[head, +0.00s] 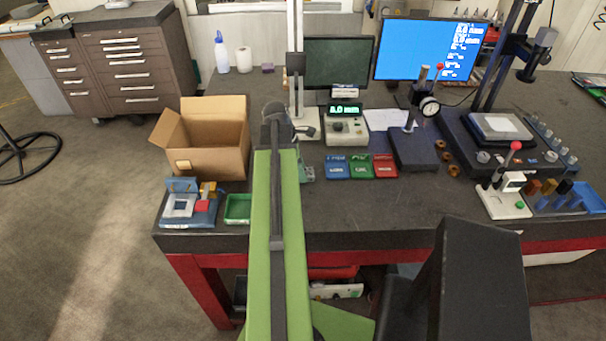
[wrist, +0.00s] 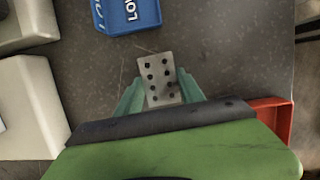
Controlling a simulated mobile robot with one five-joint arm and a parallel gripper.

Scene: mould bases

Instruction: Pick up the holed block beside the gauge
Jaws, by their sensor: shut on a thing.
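The holed block (wrist: 160,76) is pale grey with rows of dark holes. In the wrist view it stands between the two teal fingers of my gripper (wrist: 161,92), which are shut on its sides. In the head view my gripper (head: 304,173) is over the bench in front of the gauge stand (head: 297,95), left of the blue tray, and my arm hides most of the block. I cannot tell whether the block touches the bench top. A dial gauge (head: 429,107) on a dark stand is further right.
A blue tray (head: 337,171), a green tray (head: 361,171) and a red tray (head: 385,171) lie close by on the right. A readout box (head: 346,130) stands behind them. An open cardboard box (head: 221,159) and a small green tray (head: 238,209) are left. Front bench space is clear.

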